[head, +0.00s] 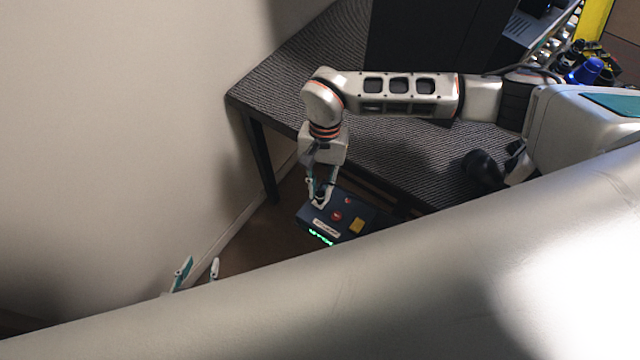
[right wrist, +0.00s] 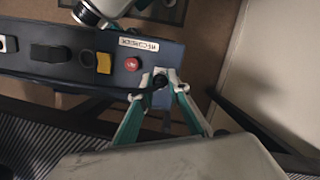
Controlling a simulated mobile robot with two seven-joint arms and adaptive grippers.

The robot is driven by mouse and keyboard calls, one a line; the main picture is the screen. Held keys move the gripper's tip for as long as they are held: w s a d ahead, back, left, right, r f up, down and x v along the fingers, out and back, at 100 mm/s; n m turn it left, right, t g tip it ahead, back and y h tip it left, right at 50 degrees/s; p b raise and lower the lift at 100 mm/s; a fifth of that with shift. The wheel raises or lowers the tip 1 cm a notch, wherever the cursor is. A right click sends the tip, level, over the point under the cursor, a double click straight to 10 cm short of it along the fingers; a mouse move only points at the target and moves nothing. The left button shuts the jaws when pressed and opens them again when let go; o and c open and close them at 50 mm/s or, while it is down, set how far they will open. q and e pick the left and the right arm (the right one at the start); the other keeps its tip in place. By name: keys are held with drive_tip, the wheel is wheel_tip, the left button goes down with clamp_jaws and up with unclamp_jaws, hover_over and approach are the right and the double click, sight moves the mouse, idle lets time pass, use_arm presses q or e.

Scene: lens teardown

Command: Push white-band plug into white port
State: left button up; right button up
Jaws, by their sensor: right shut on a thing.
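A dark blue box (head: 312,216), labelled "RECORDER" in the right wrist view (right wrist: 200,50), sits below the table edge. My right gripper (head: 319,203) is at the box's upper left corner in the head view. In the right wrist view, its teal fingers (right wrist: 157,80) are shut on a small black thing (right wrist: 160,82) at the box's end. I cannot tell whether this is the plug, and no white band shows. I cannot make out a white port. My left gripper (head: 197,270) is open and empty, lower left of the box, its base hidden behind a large grey arm link.
A pale wall (head: 110,120) bounds the left side.

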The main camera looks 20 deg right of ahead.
drive_tip(key=shift+f+b, duration=0.5)
drive_tip(key=shift+f, duration=0.3)
idle(2.2)
drive_tip(key=o, duration=1)
drive_tip(key=v, duration=1.2)
